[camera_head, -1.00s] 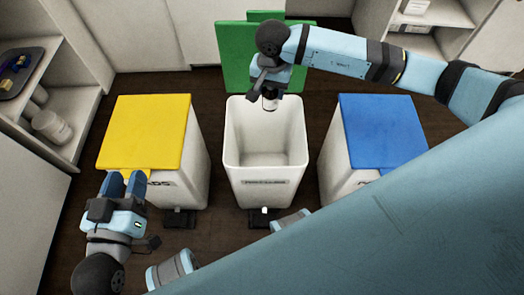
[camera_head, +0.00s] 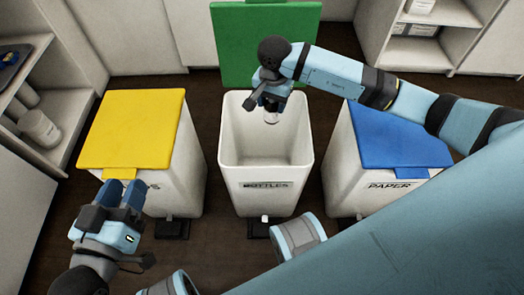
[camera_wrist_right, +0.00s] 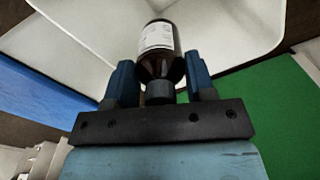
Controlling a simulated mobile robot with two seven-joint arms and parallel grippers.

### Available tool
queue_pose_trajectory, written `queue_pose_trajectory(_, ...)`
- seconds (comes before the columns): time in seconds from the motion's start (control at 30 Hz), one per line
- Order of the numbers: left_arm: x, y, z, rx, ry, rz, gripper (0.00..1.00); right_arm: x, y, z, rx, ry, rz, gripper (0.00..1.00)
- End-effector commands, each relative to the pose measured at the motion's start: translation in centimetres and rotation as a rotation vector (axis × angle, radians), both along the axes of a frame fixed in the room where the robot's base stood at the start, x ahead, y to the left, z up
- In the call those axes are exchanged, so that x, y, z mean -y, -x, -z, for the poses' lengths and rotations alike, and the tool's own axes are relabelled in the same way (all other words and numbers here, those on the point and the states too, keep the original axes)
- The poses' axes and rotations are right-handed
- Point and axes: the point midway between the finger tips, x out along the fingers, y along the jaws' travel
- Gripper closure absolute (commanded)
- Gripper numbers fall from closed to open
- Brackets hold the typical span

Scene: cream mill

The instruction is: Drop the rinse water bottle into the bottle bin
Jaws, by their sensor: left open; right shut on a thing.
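The rinse water bottle (camera_wrist_right: 158,50) is dark brown with a white label and a dark cap. My right gripper (camera_wrist_right: 160,85) is shut on it near its cap end. In the head view the right gripper (camera_head: 271,103) is over the open bottle bin (camera_head: 265,172), and the bottle (camera_head: 271,116) hangs below the fingers inside the outline of the bin's opening. The bin is white, labelled BOTTLES, with its green lid (camera_head: 262,45) raised behind it. My left gripper (camera_head: 125,190) is open and empty, in front of the yellow-lidded bin.
A yellow-lidded bin (camera_head: 135,128) stands closed on the left and a blue-lidded PAPER bin (camera_head: 392,138) closed on the right. Pedals sit at the bins' feet. Shelves with a white container (camera_head: 40,130) are at far left, and more shelving (camera_head: 410,45) is at back right.

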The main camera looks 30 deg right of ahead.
Motion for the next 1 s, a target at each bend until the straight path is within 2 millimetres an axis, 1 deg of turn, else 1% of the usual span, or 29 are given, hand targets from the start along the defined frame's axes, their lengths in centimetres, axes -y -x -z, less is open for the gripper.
queue_pose_trajectory(0.07,0.0,0.0,0.3,-0.006,-0.003,0.002,0.57,0.0,0.0,0.4,0.000,0.000,0.000,0.75)
queue_pose_trajectory(0.33,0.0,0.0,0.3,-0.009,-0.005,0.004,0.57,0.0,0.0,0.4,0.000,0.000,0.000,0.75)
queue_pose_trajectory(0.37,0.0,0.0,0.3,-0.009,-0.005,0.004,0.57,0.0,0.0,0.4,0.000,0.000,0.000,0.46)
queue_pose_trajectory(0.4,0.0,0.0,0.3,-0.009,-0.005,0.004,0.57,0.0,0.0,0.3,0.000,0.000,0.000,0.36)
queue_pose_trajectory(0.47,0.0,0.0,0.3,-0.009,-0.005,0.004,0.57,0.0,0.0,0.3,0.000,0.000,0.000,0.23)
queue_pose_trajectory(0.5,0.0,0.0,0.3,-0.009,-0.005,0.004,0.57,0.0,0.0,0.4,0.000,0.000,0.000,0.20)
queue_pose_trajectory(0.77,0.0,0.0,0.3,-0.009,-0.007,0.005,0.57,0.0,0.0,0.2,0.000,0.000,0.000,0.20)
queue_pose_trajectory(0.87,0.0,0.0,-0.1,-0.003,-0.005,0.003,0.57,0.0,-0.1,-0.6,0.002,-0.001,-0.001,0.20)
queue_pose_trajectory(0.97,-0.1,-0.1,-1.1,0.017,0.007,-0.007,0.57,0.1,-0.1,-2.3,0.003,0.000,-0.001,0.20)
queue_pose_trajectory(1.0,-0.1,0.0,-1.7,0.031,0.022,-0.014,0.57,0.1,-0.1,-3.2,0.003,0.001,-0.001,0.20)
